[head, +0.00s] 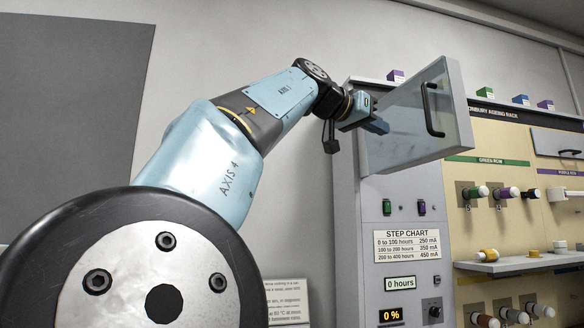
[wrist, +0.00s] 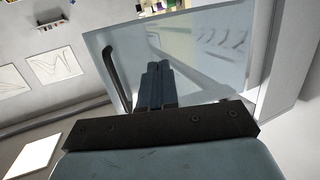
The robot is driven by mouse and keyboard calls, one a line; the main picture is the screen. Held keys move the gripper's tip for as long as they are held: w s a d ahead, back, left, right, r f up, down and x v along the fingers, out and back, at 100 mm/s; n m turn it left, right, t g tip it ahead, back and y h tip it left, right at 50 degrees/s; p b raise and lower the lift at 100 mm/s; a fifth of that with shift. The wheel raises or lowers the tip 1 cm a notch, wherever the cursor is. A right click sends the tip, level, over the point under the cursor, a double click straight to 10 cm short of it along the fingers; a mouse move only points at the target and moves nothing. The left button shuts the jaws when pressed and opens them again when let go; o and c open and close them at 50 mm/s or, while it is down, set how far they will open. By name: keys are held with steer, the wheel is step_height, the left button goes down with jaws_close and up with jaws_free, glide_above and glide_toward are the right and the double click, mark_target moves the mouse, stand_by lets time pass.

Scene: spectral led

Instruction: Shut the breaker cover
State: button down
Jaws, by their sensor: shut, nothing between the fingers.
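The breaker cover (head: 402,128) is a clear panel with a grey edge and a black bar handle (head: 432,109). It stands swung open, out from the front of the grey cabinet (head: 346,205). My gripper (head: 379,126) is shut and empty, at the left face of the cover; whether it touches is hard to tell. In the wrist view the cover (wrist: 215,45) fills the space behind my shut fingers (wrist: 157,72), with its handle (wrist: 118,72) to their left.
Below the cover, the cabinet front carries a step chart (head: 407,245), small switches and a 0 % display (head: 391,315). To the right is a beige ageing rack (head: 500,150) with coloured plugs and a shelf (head: 520,262). A plain wall lies behind my arm.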

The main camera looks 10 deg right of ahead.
steer(key=s+a+r+m+g+h, duration=0.3)
steer(key=s+a+r+m+g, duration=0.15)
steer(key=a+g, duration=0.3)
steer(key=d, duration=1.3)
steer(key=shift+d+f+t, duration=0.35)
steer(key=shift+f+t, duration=0.05)
steer(key=shift+t, duration=0.05)
